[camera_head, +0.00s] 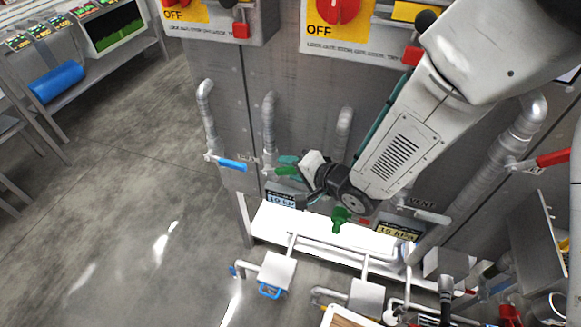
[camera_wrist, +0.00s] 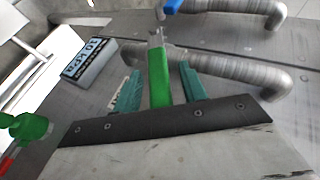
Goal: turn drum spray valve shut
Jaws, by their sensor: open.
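A green lever handle (camera_head: 286,171) sits on a valve at the foot of a grey pipe on the metal panel. In the wrist view the green lever (camera_wrist: 159,78) lies lengthwise between the two teal fingers. My gripper (camera_head: 289,160) is open around the lever; a gap shows on each side, and the fingers seem not to touch it. It also shows in the wrist view (camera_wrist: 160,85). I cannot read a label that names this valve as the drum spray valve. The wrist hides part of the lever in the head view.
A blue lever (camera_head: 233,165) is to the left, a white lever (camera_head: 432,216) and a red lever (camera_head: 553,158) to the right. A green knob (camera_head: 341,218) sits below my wrist. A kPa display (camera_wrist: 90,62) is close by. Open floor (camera_head: 130,200) lies left.

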